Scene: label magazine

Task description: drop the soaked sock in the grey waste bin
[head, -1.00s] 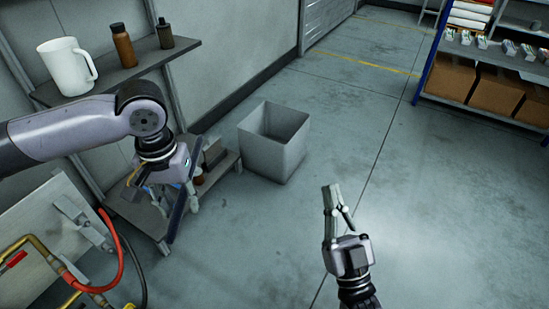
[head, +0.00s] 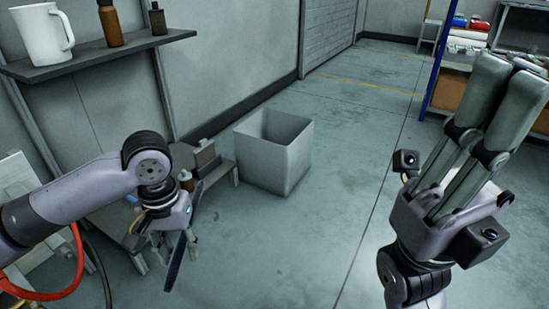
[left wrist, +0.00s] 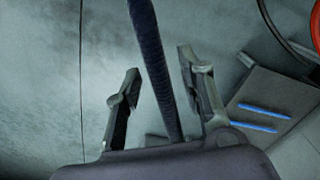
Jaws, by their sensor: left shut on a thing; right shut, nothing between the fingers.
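The grey waste bin (head: 262,166) stands upright on the floor in the middle of the head view, its open top facing up and its inside looking empty where I see it. My left gripper (head: 176,243) is shut on a long, thin, dark blue sock (head: 178,262), which hangs down to the left of the bin and nearer to me, apart from it. In the left wrist view the sock (left wrist: 152,45) runs between the two fingers. My right gripper (head: 507,80) is shut and empty at the right, its fingers pointing up.
A low grey shelf (head: 217,172) with small items stands just left of the bin. A wall shelf (head: 95,58) holds a white jug (head: 45,35) and two bottles. A red hose (head: 77,265) is at lower left. The floor right of the bin is clear.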

